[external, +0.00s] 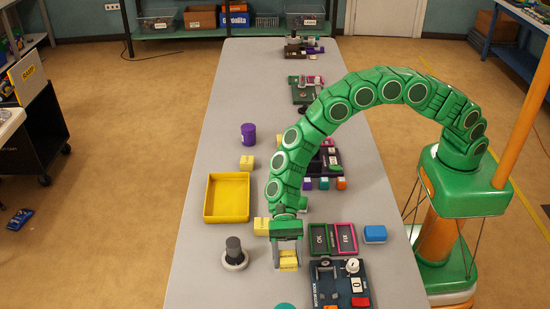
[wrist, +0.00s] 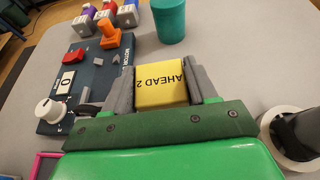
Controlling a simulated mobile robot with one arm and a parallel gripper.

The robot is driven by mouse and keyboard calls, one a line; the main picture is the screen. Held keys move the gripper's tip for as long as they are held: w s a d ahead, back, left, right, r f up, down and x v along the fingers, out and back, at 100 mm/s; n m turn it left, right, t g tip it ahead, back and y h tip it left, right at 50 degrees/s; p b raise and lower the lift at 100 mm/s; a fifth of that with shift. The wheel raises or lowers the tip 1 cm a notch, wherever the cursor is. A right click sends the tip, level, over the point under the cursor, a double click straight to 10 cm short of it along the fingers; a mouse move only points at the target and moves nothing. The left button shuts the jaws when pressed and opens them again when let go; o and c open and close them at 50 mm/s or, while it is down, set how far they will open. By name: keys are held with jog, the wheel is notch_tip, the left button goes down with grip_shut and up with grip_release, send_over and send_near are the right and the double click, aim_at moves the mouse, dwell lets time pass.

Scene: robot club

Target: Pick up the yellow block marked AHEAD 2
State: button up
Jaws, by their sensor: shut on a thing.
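The yellow block marked AHEAD 2 (wrist: 160,88) sits between the two grey fingers of my gripper (wrist: 162,76) in the wrist view, with its lettering showing upside down. In the external view my gripper (external: 288,252) points down over the grey table, shut on the same yellow block (external: 288,262). I cannot tell whether the block touches the table or is slightly above it. Another yellow block (external: 261,226) stands just behind and left of my gripper, and a further yellow block (external: 247,163) is farther back.
A yellow tray (external: 208,213) lies left of my arm. A dark cylinder on a white ring (external: 234,258) stands left; a teal cup (wrist: 171,20) is nearby.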

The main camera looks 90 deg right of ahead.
jog(key=s+d+r, duration=0.6)
jog(key=s+r, duration=0.2)
jog(key=s, duration=0.2)
jog(key=shift+s, duration=0.35)
